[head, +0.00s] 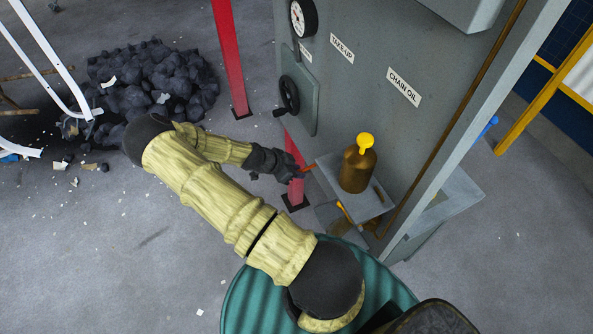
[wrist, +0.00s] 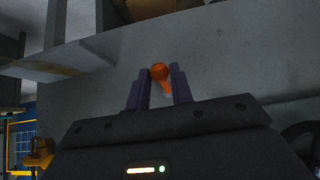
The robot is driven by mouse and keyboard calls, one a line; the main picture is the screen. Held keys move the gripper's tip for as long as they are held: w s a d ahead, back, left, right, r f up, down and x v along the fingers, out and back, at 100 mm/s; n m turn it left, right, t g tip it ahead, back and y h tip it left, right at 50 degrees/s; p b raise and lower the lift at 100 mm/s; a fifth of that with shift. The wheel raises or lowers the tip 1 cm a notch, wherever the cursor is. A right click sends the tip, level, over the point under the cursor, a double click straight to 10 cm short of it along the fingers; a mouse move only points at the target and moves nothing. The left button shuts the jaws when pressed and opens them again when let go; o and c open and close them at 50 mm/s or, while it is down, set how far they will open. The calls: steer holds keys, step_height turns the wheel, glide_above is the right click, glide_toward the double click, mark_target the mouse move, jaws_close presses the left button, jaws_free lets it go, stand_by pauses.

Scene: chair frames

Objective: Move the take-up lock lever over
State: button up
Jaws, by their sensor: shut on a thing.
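The take-up lock lever shows as an orange knob (wrist: 159,71) with a short stem between the two fingers in the wrist view. In the head view only a bit of its orange (head: 306,168) shows at the fingertips, left of the small shelf. My gripper (head: 297,171) is shut on it, low beside the grey machine cabinet (head: 350,85). In the wrist view my gripper (wrist: 158,92) has one finger on each side of the knob. The lever's pivot is hidden.
A brown oil can (head: 356,172) with a yellow top stands on the small shelf (head: 370,208), close right of my gripper. A dark handwheel (head: 290,95) is above, near the TAKE-UP label (head: 342,48). Red posts (head: 229,55) and a coal heap (head: 150,80) are left. Floor in front is mostly clear.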

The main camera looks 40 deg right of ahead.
steer(key=shift+w+r+p, duration=0.1)
steer(key=shift+r+p, duration=0.3)
steer(key=shift+r, duration=0.65)
steer(key=o, duration=0.8)
steer(key=shift+o, duration=0.2)
steer(key=shift+a, duration=0.15)
steer(key=b+v, duration=0.4)
steer(key=v, duration=1.3)
steer(key=shift+r+b, duration=0.15)
steer(key=shift+b, duration=0.2)
